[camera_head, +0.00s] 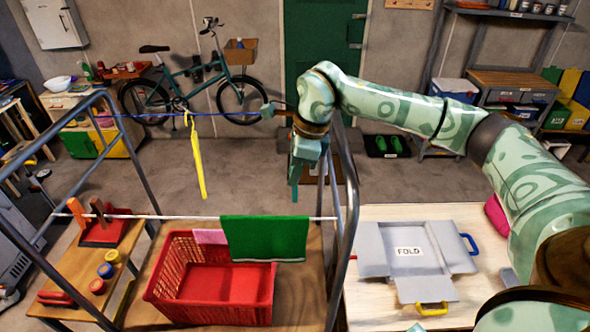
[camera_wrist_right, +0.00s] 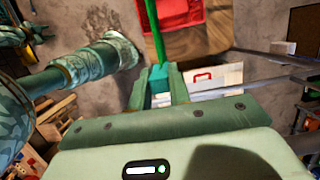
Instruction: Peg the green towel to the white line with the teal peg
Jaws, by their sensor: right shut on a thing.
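The green towel (camera_head: 264,240) hangs folded over the white line (camera_head: 150,216), toward its right end, above the red basket. My right gripper (camera_head: 296,186) is above and behind the towel in the head view, pointing down. In the right wrist view it is shut on the teal peg (camera_wrist_right: 158,78), which sits between its fingers. The peg is apart from the line in the head view. A narrow green strip, seemingly the towel edge-on (camera_wrist_right: 158,32), shows beyond the peg in the wrist view. My left gripper is not clearly visible in either view.
A red basket (camera_head: 165,285) stands below the line; a pink cloth (camera_head: 210,237) hangs beside the towel. A yellow strip (camera_head: 197,160) hangs from a blue line (camera_head: 150,114) behind. Grey metal posts (camera_head: 348,190) frame the rack at right. A grey folding board (camera_head: 385,258) lies on the right table.

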